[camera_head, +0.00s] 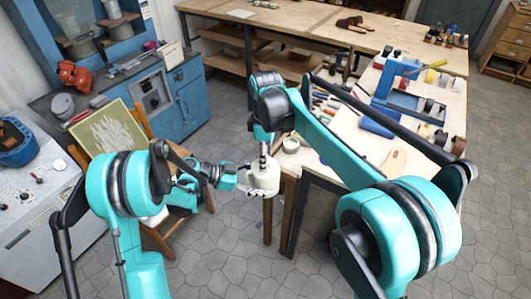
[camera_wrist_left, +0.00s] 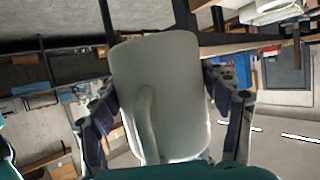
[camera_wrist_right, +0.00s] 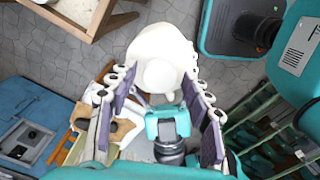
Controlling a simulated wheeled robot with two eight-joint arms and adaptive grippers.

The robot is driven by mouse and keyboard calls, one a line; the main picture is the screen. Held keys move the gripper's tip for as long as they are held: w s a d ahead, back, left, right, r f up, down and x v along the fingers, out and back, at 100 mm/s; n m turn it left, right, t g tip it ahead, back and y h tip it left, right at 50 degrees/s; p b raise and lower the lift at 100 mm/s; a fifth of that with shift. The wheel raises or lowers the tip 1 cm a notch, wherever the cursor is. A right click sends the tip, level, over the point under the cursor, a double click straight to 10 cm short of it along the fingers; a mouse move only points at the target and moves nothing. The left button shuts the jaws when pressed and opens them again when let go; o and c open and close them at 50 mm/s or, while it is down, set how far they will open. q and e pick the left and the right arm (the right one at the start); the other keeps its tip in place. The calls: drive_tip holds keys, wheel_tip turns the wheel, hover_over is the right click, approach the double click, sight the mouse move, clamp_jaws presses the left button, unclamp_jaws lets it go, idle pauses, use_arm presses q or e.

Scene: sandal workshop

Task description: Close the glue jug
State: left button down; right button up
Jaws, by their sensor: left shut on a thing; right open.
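The white glue jug (camera_head: 264,181) is held up in the air beside the near corner of the worktable. My left gripper (camera_head: 243,180) is shut on its body from the left. The left wrist view shows the pale jug (camera_wrist_left: 165,90) with its handle ridge between the fingers. My right gripper (camera_head: 263,163) points down just above the jug's top. In the right wrist view its fingers (camera_wrist_right: 155,95) are spread apart, with the jug (camera_wrist_right: 160,45) beyond and between them. A pale round top (camera_wrist_right: 159,76) shows on the jug; I cannot tell if it is a cap or the bare neck.
A small pale round container (camera_head: 291,145) stands on the near corner of the worktable (camera_head: 345,130), close to my right arm. Tools and a blue rack (camera_head: 405,95) crowd that table. A chair with a yellowish panel (camera_head: 108,132) stands at the left. The central floor is open.

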clamp_jaws()
drive_tip(key=m, duration=0.8)
drive_tip(key=shift+m, duration=0.4)
drive_tip(key=m, duration=0.4)
drive_tip(key=shift+m, duration=0.4)
drive_tip(key=m, duration=0.4)
drive_tip(key=shift+o, duration=0.3)
unclamp_jaws()
